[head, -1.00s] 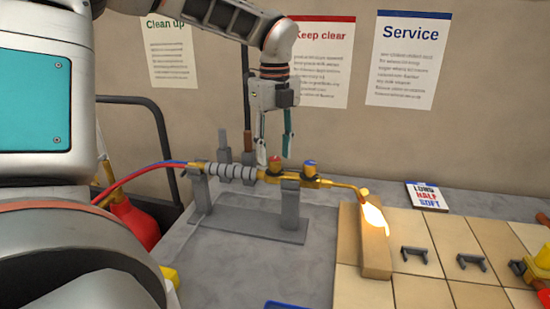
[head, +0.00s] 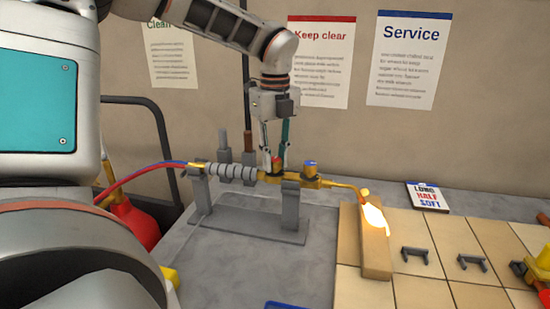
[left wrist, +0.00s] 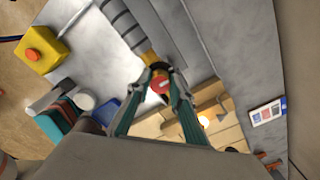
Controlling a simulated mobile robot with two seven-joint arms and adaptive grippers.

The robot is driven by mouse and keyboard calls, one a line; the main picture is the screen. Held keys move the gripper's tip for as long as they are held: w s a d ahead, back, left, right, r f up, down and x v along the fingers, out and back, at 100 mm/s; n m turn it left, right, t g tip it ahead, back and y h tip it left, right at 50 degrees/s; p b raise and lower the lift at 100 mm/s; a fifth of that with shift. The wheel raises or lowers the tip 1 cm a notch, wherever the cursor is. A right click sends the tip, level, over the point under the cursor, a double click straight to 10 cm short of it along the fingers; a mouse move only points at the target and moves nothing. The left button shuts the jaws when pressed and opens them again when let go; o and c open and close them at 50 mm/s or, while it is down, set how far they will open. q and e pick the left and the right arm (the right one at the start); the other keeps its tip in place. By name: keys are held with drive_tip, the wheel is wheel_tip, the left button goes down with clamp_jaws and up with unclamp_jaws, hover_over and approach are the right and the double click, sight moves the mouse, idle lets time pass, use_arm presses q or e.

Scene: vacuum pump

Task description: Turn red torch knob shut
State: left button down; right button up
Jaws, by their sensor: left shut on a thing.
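The torch (head: 325,182) lies on a grey stand (head: 290,208), with a grey ribbed grip (head: 228,171) and a brass body. Its red knob (head: 276,160) is on top of the body; a blue knob (head: 310,163) sits to its right. My left gripper (head: 274,157) points down from above and is shut on the red knob. In the left wrist view the red knob (left wrist: 159,85) shows between the two fingertips (left wrist: 160,75). The knob's sides are partly hidden by the fingers. A bright flame (head: 374,216) burns at the torch tip. My right gripper is not in view.
A wooden block (head: 375,255) stands by the flame on the tiles. Small dark brackets (head: 415,254) and a lettered card (head: 426,197) lie to the right. Red and blue hoses (head: 140,176) leave the torch leftward.

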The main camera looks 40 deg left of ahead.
use_arm(q)
drive_tip(key=m+b, duration=0.1)
drive_tip(key=m, duration=0.3)
drive_tip(key=shift+m, duration=0.4)
drive_tip(key=m, duration=0.4)
drive_tip(key=shift+m, duration=0.3)
drive_tip(key=m, duration=0.3)
drive_tip(key=shift+m, duration=0.3)
drive_tip(key=m+p, duration=0.1)
drive_tip(key=m, duration=0.3)
drive_tip(key=shift+m, duration=0.3)
drive_tip(key=c, duration=1.8)
unclamp_jaws()
